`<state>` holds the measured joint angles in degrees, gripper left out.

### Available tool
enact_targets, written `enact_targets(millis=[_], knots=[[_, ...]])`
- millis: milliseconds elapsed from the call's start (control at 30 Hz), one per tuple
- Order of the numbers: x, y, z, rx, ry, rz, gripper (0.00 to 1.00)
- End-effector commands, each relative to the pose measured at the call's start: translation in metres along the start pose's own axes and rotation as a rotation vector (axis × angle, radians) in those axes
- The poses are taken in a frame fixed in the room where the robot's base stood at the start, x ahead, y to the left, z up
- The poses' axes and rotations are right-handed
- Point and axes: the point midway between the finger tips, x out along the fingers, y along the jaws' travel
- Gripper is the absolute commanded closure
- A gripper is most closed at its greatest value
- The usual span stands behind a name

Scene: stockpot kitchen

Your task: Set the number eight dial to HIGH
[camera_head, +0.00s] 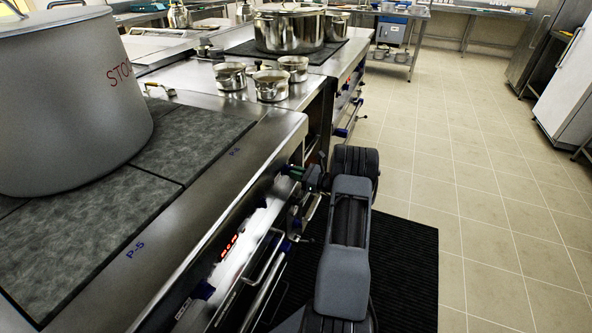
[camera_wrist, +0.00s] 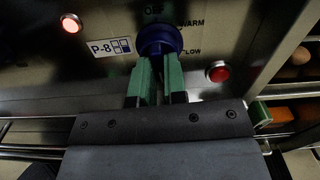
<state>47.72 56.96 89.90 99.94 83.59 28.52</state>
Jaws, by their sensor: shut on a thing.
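The blue number eight dial (camera_wrist: 160,38) is on the dark front panel in the wrist view, beside a white P-8 label (camera_wrist: 110,47). The words OFF, WARM and LOW show around the dial; HIGH does not show. My gripper (camera_wrist: 158,66) has green fingers, which are shut on the dial from either side. The fingers hide its lower part, and I cannot tell where it points. In the head view my gripper (camera_head: 292,171) reaches the stove front from the right.
A red lamp (camera_wrist: 70,23) is left of the label and a red button (camera_wrist: 217,72) right of the dial. A grey stockpot (camera_head: 75,105) stands on the dark hotplates. Oven handles (camera_head: 262,280) jut out below the panel. The tiled floor (camera_head: 470,180) on the right is clear.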

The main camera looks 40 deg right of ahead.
Motion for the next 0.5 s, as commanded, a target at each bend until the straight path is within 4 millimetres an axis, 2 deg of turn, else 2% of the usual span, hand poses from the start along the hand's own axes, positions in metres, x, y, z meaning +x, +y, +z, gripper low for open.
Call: enact_targets(millis=[500], knots=[[-0.0003,0.0006,0.0028,0.472,0.0,-0.003,1.0]])
